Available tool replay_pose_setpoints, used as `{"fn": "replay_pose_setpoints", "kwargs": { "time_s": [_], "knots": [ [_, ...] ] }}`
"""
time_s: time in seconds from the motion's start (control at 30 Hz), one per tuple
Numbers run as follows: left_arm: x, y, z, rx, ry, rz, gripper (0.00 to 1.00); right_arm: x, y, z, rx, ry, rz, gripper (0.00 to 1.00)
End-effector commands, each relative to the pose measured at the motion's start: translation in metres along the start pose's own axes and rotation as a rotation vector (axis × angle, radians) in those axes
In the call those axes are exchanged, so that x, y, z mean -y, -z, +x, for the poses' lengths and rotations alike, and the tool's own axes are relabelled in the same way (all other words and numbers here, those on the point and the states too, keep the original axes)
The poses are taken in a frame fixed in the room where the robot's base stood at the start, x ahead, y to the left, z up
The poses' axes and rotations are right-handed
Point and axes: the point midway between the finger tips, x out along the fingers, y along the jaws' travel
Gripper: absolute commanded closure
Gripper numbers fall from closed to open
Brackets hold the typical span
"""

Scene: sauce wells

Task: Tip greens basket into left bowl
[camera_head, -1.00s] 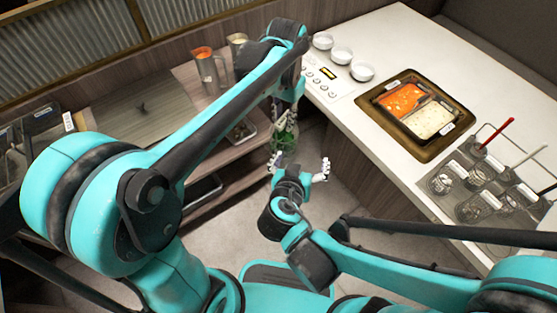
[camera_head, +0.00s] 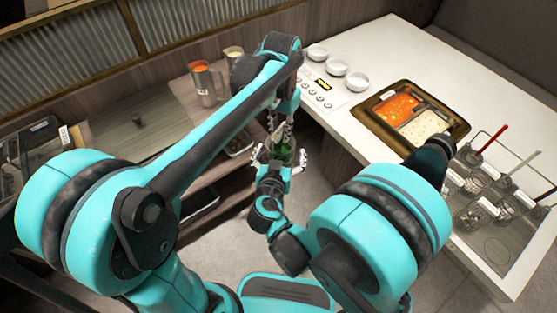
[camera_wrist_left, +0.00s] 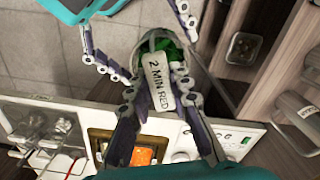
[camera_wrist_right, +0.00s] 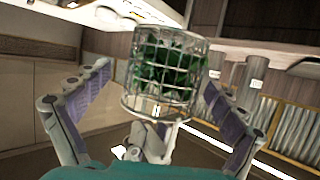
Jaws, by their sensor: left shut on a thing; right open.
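The greens basket (camera_wrist_right: 165,75) is a wire mesh cylinder with dark green leaves inside. It hangs upright in mid-air and also shows in the head view (camera_head: 284,150). My left gripper (camera_wrist_left: 161,88) is shut on the basket's handle, which has a label reading "2 MIN RED" (camera_wrist_left: 158,82). My right gripper (camera_wrist_right: 158,78) is open, with its fingers spread on either side of the basket; whether they touch it I cannot tell. The left bowl (camera_head: 317,52) is the leftmost of three white bowls on the counter, away from both grippers.
The middle bowl (camera_head: 336,66) and right bowl (camera_head: 357,81) stand beside it. The white counter (camera_head: 400,40) holds a sauce well (camera_head: 399,106) with orange and pale sauces, and a rack of wire baskets (camera_head: 490,180). Metal jugs (camera_head: 206,84) stand on the wooden shelf at left.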

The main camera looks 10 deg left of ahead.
Motion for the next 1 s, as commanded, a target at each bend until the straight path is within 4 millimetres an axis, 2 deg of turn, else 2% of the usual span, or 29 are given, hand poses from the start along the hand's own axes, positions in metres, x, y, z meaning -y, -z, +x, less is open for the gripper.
{"fn": "replay_pose_setpoints", "kwargs": {
  "time_s": [0.2, 0.47, 0.57, 0.7, 0.73, 0.77, 0.8, 0.87, 1.0],
  "knots": [
    [0.0, 0.0, 0.0, 0.0, 0.0, 0.0, 1.0, -0.001, 0.0, 0.015, 0.0, -0.001, 0.001, 0.05],
    [0.0, 0.0, 0.0, 0.0, 0.0, 0.0, 1.0, -0.001, 0.0, 0.016, 0.0, 0.0, 0.0, 0.05],
    [0.0, 0.0, 0.0, 0.0, 0.0, 0.0, 1.0, -0.001, 0.0, 0.016, 0.0, 0.0, 0.0, 0.29],
    [0.0, 0.0, 0.0, 0.001, 0.0, 0.0, 1.0, -0.001, 0.0, 0.016, 0.0, -0.001, 0.0, 0.66],
    [0.0, 0.0, 0.0, 0.001, 0.001, 0.0, 1.0, -0.001, 0.0, 0.016, 0.0, -0.002, 0.0, 0.7],
    [0.0, -0.001, 0.0, 0.002, 0.001, -0.001, 1.0, -0.001, 0.0, 0.016, 0.0, -0.002, 0.0, 0.7],
    [0.0, -0.001, 0.0, 0.002, 0.001, -0.001, 0.73, -0.001, 0.0, 0.016, 0.0, -0.002, 0.0, 0.76],
    [0.0, -0.001, 0.0, 0.002, 0.001, -0.001, 0.57, -0.001, 0.0, 0.016, 0.0, -0.003, 0.0, 0.76],
    [0.0, 0.0, 0.0, 0.001, 0.0, 0.0, 0.56, -0.001, 0.0, 0.016, 0.0, -0.002, 0.0, 0.76]
  ]
}}
